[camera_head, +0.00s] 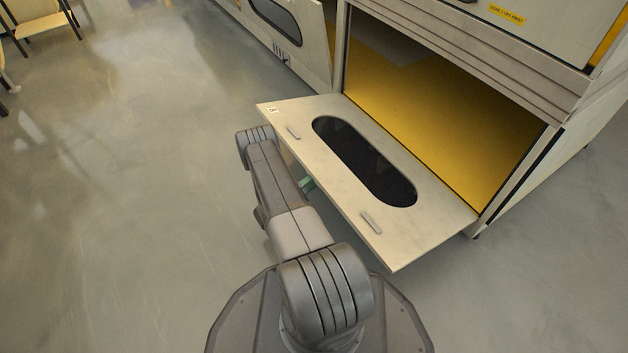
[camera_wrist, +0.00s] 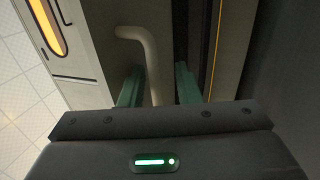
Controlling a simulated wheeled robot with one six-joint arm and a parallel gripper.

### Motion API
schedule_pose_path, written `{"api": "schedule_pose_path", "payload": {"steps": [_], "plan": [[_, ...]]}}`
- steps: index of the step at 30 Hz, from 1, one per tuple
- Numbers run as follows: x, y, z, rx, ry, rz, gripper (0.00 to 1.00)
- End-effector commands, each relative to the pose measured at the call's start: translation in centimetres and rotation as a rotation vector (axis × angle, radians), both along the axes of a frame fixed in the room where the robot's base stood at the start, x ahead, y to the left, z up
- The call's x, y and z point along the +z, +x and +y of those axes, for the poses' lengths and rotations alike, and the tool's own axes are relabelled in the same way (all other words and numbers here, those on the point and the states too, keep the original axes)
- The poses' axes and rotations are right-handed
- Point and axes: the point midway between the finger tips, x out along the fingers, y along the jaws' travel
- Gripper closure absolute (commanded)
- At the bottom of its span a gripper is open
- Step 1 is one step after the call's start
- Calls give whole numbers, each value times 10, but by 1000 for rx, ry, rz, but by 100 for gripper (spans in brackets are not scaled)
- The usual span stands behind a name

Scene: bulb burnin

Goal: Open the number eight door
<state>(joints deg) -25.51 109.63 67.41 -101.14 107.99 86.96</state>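The oven-like cabinet's door (camera_head: 335,150), pale with a dark oval window, hangs folded down on its lower edge, about level. A small label (camera_head: 272,109) sits at its far left corner; its number is too small to read surely. The chamber (camera_head: 450,110) behind it is open, lit yellow and looks empty. My gripper is mostly hidden under the door's outer edge; a green finger (camera_head: 307,184) shows there. In the wrist view, my gripper (camera_wrist: 160,88) has its green fingers apart, on both sides of a pale bent handle (camera_wrist: 150,55), with a gap visible at the right finger.
A neighbouring closed door (camera_head: 285,35) with an oval window is at the upper left of the cabinet. Another door with a yellow sticker (camera_head: 507,14) is above the open chamber. A chair (camera_head: 42,20) stands far left. The floor (camera_head: 120,200) at left is clear.

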Motion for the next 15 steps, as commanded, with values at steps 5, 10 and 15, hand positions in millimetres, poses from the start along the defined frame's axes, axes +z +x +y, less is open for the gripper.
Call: {"api": "schedule_pose_path", "payload": {"steps": [5, 10, 15], "plan": [[1, -1, 3, 4, -1, -2, 69], [-4, -10, 17, 7, -3, -1, 69], [-14, -27, 41, 8, -2, -1, 69]]}}
